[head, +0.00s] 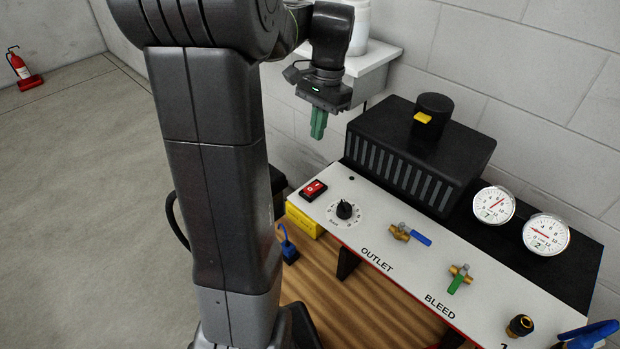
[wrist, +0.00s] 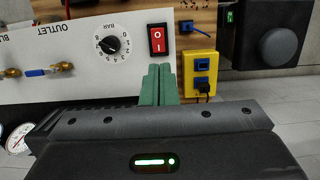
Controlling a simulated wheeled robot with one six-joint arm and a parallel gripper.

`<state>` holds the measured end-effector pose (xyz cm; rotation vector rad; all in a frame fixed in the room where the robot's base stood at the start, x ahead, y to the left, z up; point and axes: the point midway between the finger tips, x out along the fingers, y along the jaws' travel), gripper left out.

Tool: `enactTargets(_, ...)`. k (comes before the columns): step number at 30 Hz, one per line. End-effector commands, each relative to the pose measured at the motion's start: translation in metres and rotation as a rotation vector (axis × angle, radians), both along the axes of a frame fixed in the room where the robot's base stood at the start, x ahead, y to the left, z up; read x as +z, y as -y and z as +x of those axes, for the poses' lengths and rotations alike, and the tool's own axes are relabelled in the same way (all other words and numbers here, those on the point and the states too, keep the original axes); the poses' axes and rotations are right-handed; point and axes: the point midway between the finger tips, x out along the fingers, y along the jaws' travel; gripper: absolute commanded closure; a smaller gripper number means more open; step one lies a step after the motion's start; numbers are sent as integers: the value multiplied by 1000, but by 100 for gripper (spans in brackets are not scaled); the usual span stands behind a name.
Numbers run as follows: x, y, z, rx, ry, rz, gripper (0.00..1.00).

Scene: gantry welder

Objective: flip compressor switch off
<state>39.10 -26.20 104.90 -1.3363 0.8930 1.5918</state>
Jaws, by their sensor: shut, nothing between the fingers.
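The compressor switch is a red rocker (head: 313,189) in a black frame at the left end of the white panel (head: 352,240). It also shows in the wrist view (wrist: 157,40), with its I and O marks visible; which side is pressed I cannot tell for sure. My gripper (head: 318,123) is above and behind the panel's left end, apart from the switch. Its green fingers are shut together and empty. In the wrist view the fingertips (wrist: 158,68) appear just below the switch.
Beside the switch are a black dial (head: 345,210), a blue-handled outlet valve (head: 410,234) and a green-handled bleed valve (head: 459,278). A black ribbed housing (head: 420,150) stands behind. A yellow socket box (wrist: 200,73) sits beside the panel. Two gauges (head: 494,205) are at right.

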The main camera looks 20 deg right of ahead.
Motion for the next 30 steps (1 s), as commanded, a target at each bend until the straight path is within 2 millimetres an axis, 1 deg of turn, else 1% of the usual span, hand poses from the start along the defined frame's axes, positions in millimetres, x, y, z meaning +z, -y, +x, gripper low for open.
enactTargets(5,-14,-2,-1,0,-3,1,100)
enactTargets(8,-30,-6,-2,2,-4,3,100)
enactTargets(12,-61,-10,-5,2,-4,4,100)
enactTargets(18,-101,-17,-7,1,-4,3,100)
enactTargets(21,-117,-19,-8,0,-3,2,100)
enactTargets(25,-131,-22,-9,0,-3,1,100)
enactTargets(30,-138,-23,-9,1,-1,1,100)
